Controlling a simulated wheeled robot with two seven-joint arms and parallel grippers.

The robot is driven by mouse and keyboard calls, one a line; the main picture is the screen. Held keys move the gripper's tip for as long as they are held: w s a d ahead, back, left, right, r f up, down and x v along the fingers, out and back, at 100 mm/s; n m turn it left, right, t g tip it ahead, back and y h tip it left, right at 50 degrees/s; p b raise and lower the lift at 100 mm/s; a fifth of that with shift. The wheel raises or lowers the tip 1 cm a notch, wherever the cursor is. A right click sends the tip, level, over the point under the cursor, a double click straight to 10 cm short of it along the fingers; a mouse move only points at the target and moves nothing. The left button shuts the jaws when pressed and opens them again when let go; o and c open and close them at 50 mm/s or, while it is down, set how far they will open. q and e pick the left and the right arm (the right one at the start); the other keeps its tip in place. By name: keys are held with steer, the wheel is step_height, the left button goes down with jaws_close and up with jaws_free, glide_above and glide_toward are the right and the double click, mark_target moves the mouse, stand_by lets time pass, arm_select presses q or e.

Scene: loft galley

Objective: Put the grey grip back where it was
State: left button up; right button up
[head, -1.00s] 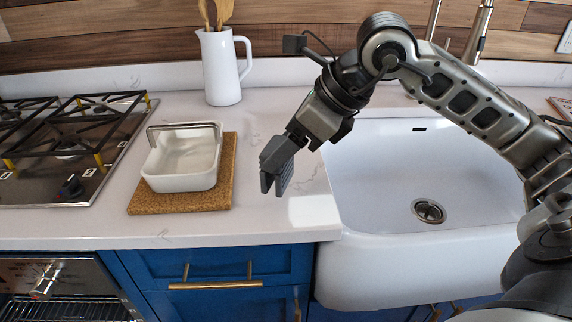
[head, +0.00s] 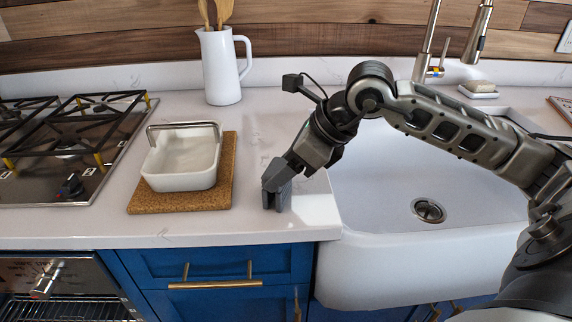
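My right gripper (head: 273,188) points down over the counter, between the cork board and the sink. A small ridged grey piece, which looks like the grey grip (head: 284,197), is between its fingers, and the gripper appears shut on it. The fingers hide part of the grip. Its lower end is at or just above the countertop; I cannot tell whether it touches. My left gripper is not in view.
Left of the gripper, a white dish (head: 182,160) with a metal handle stands on a cork board (head: 222,190). A white jug (head: 220,70) with wooden utensils stands behind. The sink (head: 390,190) lies right, the stove (head: 60,150) far left. White counter (head: 255,225) is clear around the gripper.

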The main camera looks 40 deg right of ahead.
steer(key=o, duration=0.4)
steer(key=shift+r, duration=0.1)
arm_select(q)
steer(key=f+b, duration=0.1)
steer(key=b, duration=0.5)
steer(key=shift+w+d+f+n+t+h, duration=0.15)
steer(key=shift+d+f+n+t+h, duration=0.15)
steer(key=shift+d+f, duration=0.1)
arm_select(e)
steer(key=v, duration=1.2)
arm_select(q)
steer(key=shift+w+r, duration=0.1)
